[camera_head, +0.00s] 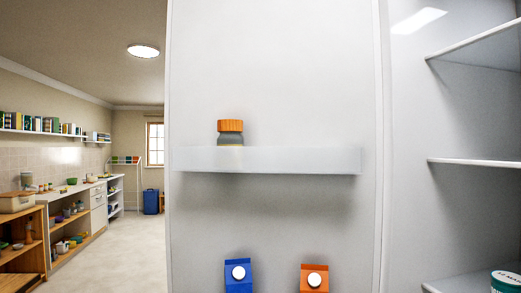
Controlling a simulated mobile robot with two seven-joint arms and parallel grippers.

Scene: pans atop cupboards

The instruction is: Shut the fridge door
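The fridge door (290,80) stands open and fills the middle of the head view, its inner face towards me. A door shelf (290,160) on it holds a grey jar with an orange lid (230,132). Lower on the door are a blue carton (238,276) and an orange carton (314,278), cut off by the bottom edge. The fridge interior (405,120) with white shelves (480,162) is open at the right. Neither of my grippers is in view.
A container with a green label (505,281) sits on a low fridge shelf at the right. Left of the door are open floor (130,245), a long counter (75,200), a wooden shelf unit (25,250) and a blue bin (151,201).

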